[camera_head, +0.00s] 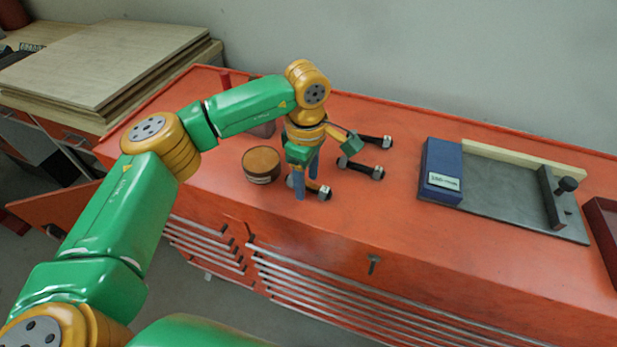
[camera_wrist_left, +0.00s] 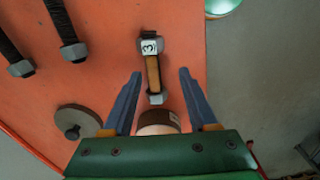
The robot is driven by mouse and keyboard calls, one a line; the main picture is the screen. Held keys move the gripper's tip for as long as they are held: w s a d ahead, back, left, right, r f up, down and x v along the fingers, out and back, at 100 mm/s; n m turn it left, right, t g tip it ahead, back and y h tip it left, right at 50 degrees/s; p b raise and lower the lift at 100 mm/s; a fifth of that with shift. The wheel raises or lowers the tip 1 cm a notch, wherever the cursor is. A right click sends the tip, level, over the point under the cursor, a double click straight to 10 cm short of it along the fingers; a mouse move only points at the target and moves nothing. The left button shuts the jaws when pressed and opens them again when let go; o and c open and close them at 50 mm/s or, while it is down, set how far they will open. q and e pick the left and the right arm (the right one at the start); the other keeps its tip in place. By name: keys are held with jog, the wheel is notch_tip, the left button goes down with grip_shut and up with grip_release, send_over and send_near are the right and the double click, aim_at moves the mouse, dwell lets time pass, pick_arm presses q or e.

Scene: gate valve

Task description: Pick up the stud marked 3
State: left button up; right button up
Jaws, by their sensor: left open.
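The stud marked 3 (camera_wrist_left: 153,71) lies on the orange bench top, with a white label reading 3 near its far nut and a tan middle section. In the head view it (camera_head: 321,190) is partly hidden by my fingers. My left gripper (camera_wrist_left: 161,75) is open, its blue fingers pointing down on either side of the stud's near end in the wrist view. I cannot tell how far the fingertips are above the bench. In the head view the left gripper (camera_head: 307,182) stands over the stud's left part. My right gripper is not in view.
Two dark studs (camera_head: 361,168) (camera_head: 376,141) lie behind stud 3. A brown-topped round container (camera_head: 262,164) stands just left of the gripper. A grey disc (camera_wrist_left: 77,122) lies behind it. A blue box (camera_head: 441,172) and a grey plate (camera_head: 500,200) are to the right.

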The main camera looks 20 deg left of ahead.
pick_arm(q)
jog(key=shift+w+f, duration=0.3)
jog(key=shift+f, duration=0.55)
jog(key=shift+w+f, duration=0.15)
jog(key=shift+w, duration=0.1)
jog(key=c, duration=0.5)
jog(key=shift+s, duration=0.15)
grip_shut()
